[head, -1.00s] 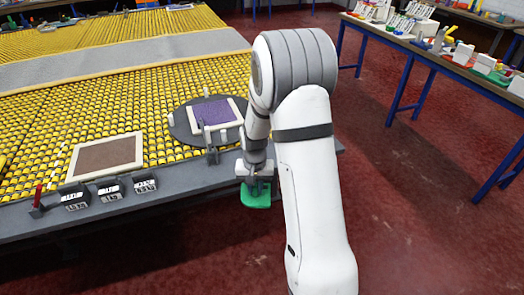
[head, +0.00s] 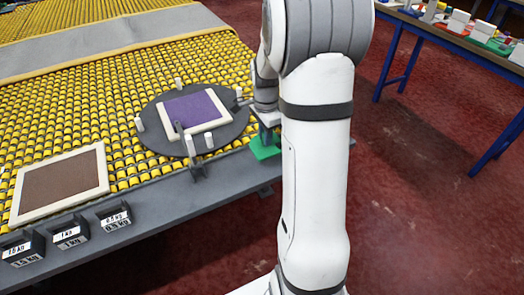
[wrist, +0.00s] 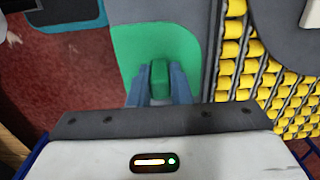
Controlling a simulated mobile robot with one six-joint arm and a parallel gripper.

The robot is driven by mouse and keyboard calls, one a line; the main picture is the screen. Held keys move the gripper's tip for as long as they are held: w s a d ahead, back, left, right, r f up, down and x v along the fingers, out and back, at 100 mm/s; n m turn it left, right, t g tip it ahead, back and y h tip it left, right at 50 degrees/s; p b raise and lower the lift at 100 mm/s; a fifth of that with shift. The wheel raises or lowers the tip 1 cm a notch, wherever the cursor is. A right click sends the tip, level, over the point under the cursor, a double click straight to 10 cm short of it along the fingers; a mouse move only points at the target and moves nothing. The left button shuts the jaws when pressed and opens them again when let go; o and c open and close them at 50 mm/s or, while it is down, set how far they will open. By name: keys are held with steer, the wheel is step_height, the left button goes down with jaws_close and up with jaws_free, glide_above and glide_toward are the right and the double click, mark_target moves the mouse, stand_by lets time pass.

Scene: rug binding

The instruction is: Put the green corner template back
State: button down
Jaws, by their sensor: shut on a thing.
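The green corner template (head: 265,148) is a flat green plate with rounded corners and a raised green grip block. In the head view it is at the right end of the grey table edge, below my gripper (head: 268,131). In the wrist view the template (wrist: 145,40) overlaps the grey border strip, and my gripper (wrist: 160,92) is shut on its grip block. I cannot tell whether the plate touches the table or hangs just above it. My arm hides part of the area to its right.
A dark round turntable (head: 236,134) with upright pegs bears a purple piece (head: 195,108) in a cream frame. A brown cream-bordered piece (head: 62,182) and several labelled black weights (head: 70,234) are at left. Yellow rollers (head: 120,85) cover the table. Another bench (head: 455,42) stands at right.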

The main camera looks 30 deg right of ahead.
mark_target(265, 150)
steer(key=shift+f, duration=3.3)
steer(key=c, duration=1.3)
jaws_free()
step_height(265, 150, up, 12)
steer(key=s+a+r+n+t, duration=0.1)
steer(key=s+a+n, duration=0.3)
steer(key=s+n, duration=0.2)
steer(key=s+a+r+n, duration=0.2)
steer(key=s+a+n, duration=0.3)
steer(key=s+n, duration=0.1)
steer(key=s+a+r+n+t, duration=0.1)
steer(key=s+a+r+n, duration=0.1)
steer(key=s+a+n, duration=0.3)
steer(key=shift+s+n+t, duration=0.3)
steer(key=shift+s+n, duration=0.1)
steer(key=shift+s, duration=0.65)
